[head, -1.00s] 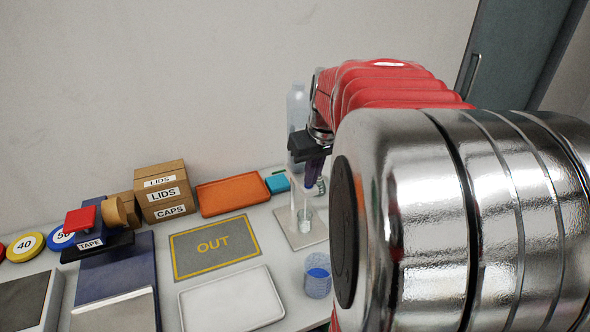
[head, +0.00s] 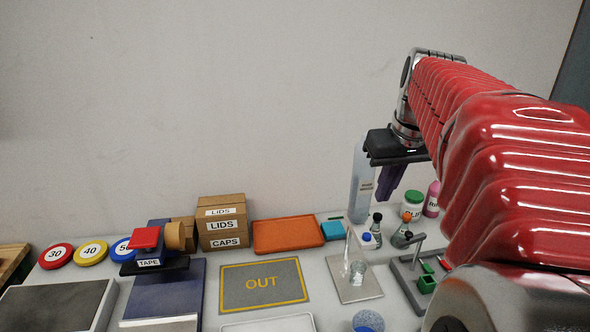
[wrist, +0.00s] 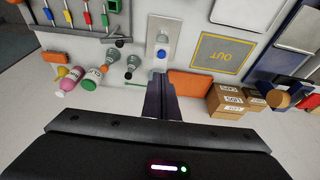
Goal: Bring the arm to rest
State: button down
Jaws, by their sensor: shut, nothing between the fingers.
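My gripper (head: 391,184) hangs from my red arm at the right of the head view, above the back of the bench. Its purple fingers point down and are closed together with nothing between them. The closed fingers also show in the wrist view (wrist: 158,100), in front of the bench. The gripper touches nothing that I can see. A clear bottle (head: 360,185) stands behind it in the head view, partly covered by the gripper body.
The OUT mat (head: 262,303), an orange tray (head: 288,236) and LIDS boxes (head: 222,226) are left of my gripper. Small bottles and a green-lidded jar (head: 413,203) stand to the right. A glass vessel on a stand plate (head: 352,293) is below. The air above the bench is free.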

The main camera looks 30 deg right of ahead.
dwell(0.4)
jog(key=s+a+f+n, duration=0.1)
jog(key=a+f, duration=0.3)
jog(key=a, duration=0.4)
jog(key=s+a+f+n+t, duration=0.1)
jog(key=s+a+f, duration=0.3)
jog(key=a, duration=0.5)
jog(key=s+a+f+n+t+y, duration=0.1)
jog(key=a+f, duration=0.3)
jog(key=a, duration=0.5)
jog(key=shift+s+a, duration=0.2)
jog(key=shift+s, duration=0.6)
jog(key=shift+f, duration=0.1)
jog(key=shift+d, duration=0.1)
